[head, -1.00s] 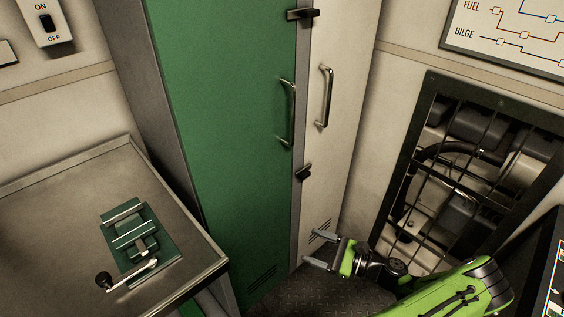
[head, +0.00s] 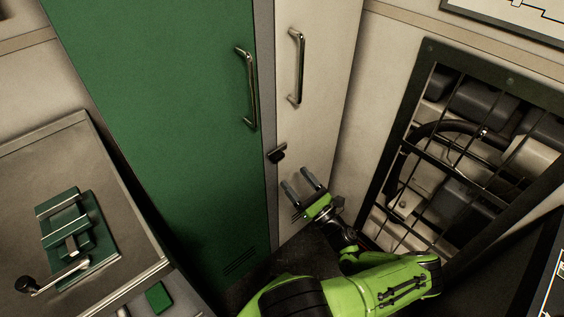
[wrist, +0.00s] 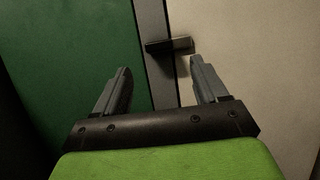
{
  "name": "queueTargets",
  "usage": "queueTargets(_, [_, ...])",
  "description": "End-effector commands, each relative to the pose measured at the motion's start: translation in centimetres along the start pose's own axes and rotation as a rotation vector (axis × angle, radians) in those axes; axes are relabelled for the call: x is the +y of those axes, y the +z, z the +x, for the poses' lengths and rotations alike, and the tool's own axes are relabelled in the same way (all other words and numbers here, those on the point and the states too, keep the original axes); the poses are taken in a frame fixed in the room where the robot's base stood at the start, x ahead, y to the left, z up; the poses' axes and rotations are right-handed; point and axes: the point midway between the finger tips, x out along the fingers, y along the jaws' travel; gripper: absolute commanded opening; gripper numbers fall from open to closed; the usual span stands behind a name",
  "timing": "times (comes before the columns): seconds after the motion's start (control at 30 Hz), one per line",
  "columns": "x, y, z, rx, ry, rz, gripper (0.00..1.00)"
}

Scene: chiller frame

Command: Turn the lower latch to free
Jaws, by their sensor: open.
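The lower latch (head: 277,153) is a small dark bar on the grey strip between the green door (head: 165,110) and the cream door (head: 318,60). In the wrist view the latch (wrist: 170,46) lies crosswise over the strip and onto the cream door, a little beyond my fingertips. My gripper (head: 299,179) is open and empty, just below and to the right of the latch in the head view. In the wrist view my gripper (wrist: 160,78) has its two fingers spread, with the latch between and ahead of them. I see no contact.
Metal handles stand out from the green door (head: 247,88) and the cream door (head: 297,66) above the latch. A barred opening (head: 470,150) is at the right. A bench (head: 115,170) with a green vise (head: 77,240) is at the left.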

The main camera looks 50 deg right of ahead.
Motion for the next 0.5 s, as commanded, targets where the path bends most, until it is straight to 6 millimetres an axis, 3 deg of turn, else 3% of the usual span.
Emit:
queueTargets(0.1, [0.1,-0.1,3.1,-0.002,0.006,0.001,0.72])
queueTargets(0.23, [0.1,-0.1,5.7,-0.001,0.005,0.000,0.72])
queueTargets(0.5, [0.0,0.0,7.6,0.001,0.001,-0.002,0.72])
